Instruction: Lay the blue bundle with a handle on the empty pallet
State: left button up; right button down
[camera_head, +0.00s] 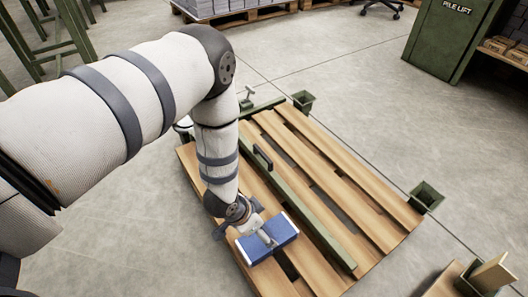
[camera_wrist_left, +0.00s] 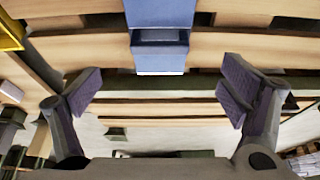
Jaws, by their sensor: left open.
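The blue bundle (camera_head: 281,233) with white end edges lies flat across the slats of the wooden pallet (camera_head: 385,213), on the near left side. A small pale piece, perhaps its handle, shows on its top. My left gripper (camera_head: 240,214) is open and just above the bundle's upper left side in the head view. In the left wrist view the bundle (camera_wrist_left: 160,14) is at the top centre, beyond and between the spread fingers of the left gripper (camera_wrist_left: 160,90), which hold nothing. My right gripper is not in view.
A green beam (camera_head: 315,223) with a dark handle (camera_head: 263,157) runs along the pallet. Green corner posts (camera_head: 425,197) stand by its edge. A green pile lift (camera_head: 447,38) is at top right, and a stacked pallet (camera_head: 235,17) at the top.

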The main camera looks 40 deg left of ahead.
pick_arm(q)
jog(key=s+d+f+n+g, duration=0.1)
jog(key=s+g, duration=0.2)
jog(key=s, duration=1.2)
jog(key=s+d+f+n+g, duration=0.15)
jog(key=s+g, duration=0.25)
jog(key=s, duration=1.1)
jog(key=s+r+g, duration=0.2)
jog(key=s+r, duration=0.2)
jog(key=s, duration=0.3)
jog(key=s+r+n+g+y, duration=0.1)
jog(key=s+r, duration=0.3)
jog(key=s, duration=0.3)
jog(key=s+r+g, duration=0.2)
jog(key=s+r, duration=0.2)
jog(key=s, duration=0.3)
jog(key=shift+a+n+g, duration=0.3)
jog(key=shift+n, duration=0.05)
